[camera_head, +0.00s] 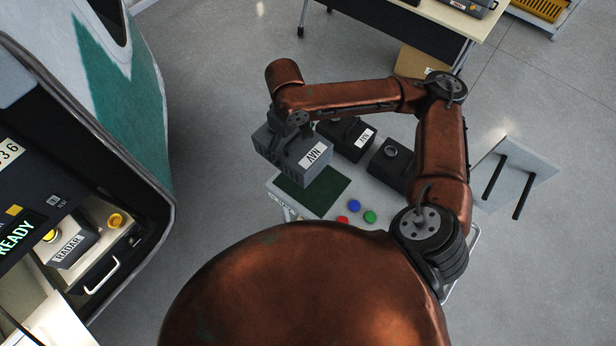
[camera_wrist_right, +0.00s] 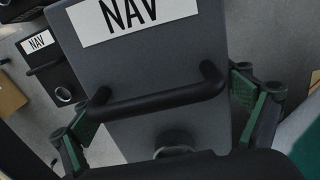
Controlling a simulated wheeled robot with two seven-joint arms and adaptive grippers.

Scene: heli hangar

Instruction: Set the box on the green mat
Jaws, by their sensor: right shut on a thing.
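A grey box (camera_head: 290,150) with a white NAV label and a dark handle hangs from my right gripper (camera_head: 292,122). In the right wrist view, the fingers stand at either side of the box's handle (camera_wrist_right: 160,101). The green mat (camera_head: 318,193) lies on top of a light grey cart. The box covers the mat's far left part in the head view and looks raised above it; the exact gap is hard to tell. My left gripper is not in view.
Two dark boxes, one labelled (camera_head: 345,138) and one with a round knob (camera_head: 391,164), stand on the cart behind and right of the mat. Red, blue (camera_head: 354,205) and green discs lie right of the mat. An aircraft with an open bay (camera_head: 110,250) is at left.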

